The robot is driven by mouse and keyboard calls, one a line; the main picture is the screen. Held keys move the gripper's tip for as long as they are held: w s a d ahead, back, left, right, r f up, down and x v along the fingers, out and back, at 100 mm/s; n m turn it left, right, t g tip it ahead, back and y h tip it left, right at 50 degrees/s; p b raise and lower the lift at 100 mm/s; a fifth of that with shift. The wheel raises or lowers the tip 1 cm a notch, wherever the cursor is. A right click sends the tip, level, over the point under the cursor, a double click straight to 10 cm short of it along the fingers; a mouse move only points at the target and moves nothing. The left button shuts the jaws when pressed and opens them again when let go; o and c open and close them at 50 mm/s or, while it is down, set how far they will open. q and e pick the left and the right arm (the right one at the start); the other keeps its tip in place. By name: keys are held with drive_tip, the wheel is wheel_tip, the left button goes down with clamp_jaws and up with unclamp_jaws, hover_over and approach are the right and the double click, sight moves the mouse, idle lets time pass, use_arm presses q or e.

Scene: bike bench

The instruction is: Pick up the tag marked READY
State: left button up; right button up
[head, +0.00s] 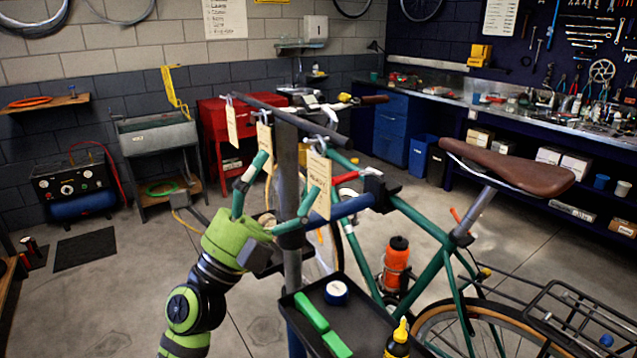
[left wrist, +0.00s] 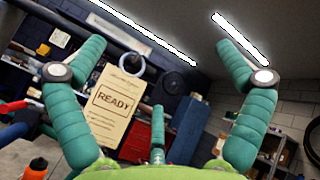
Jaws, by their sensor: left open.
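In the left wrist view, the cream tag marked READY (left wrist: 113,104) hangs upright from a pale ring, beyond my fingers and nearer the left one. In the head view, the nearest hanging tag (head: 320,187) is beside my right-hand finger; its print is too small to read surely, but it looks like the same tag. My left gripper (head: 290,163), with green padded fingers, is open and points up below the bar. It also shows in the left wrist view (left wrist: 160,50), fingers wide apart, with nothing gripped. My right gripper is not in view.
Two other tags (head: 231,124) (head: 264,142) hang farther along the dark bar (head: 290,118). A green bicycle (head: 430,268) with a brown saddle (head: 508,166) stands at the right. A black tray (head: 362,315) holding green items sits low in front. Open floor lies at the left.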

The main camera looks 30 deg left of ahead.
use_arm(q)
drive_tip(key=d+r+m+g+h, duration=0.1)
drive_tip(key=d+m+g+h, duration=0.1)
drive_tip(key=m+g+h, duration=0.35)
drive_tip(key=m+g+y, duration=0.4)
drive_tip(key=m+y, duration=0.1)
drive_tip(key=m, duration=0.4)
approach(319, 176)
drive_tip(key=w+f, duration=0.2)
drive_tip(key=w, duration=0.1)
drive_tip(key=p+x, duration=0.4)
drive_tip(key=x, duration=0.2)
drive_tip(key=shift+w+y, duration=0.25)
drive_tip(key=shift+y, duration=0.1)
drive_tip(key=shift+a+f, duration=0.1)
drive_tip(key=shift+a, duration=0.1)
drive_tip(key=c, duration=0.7)
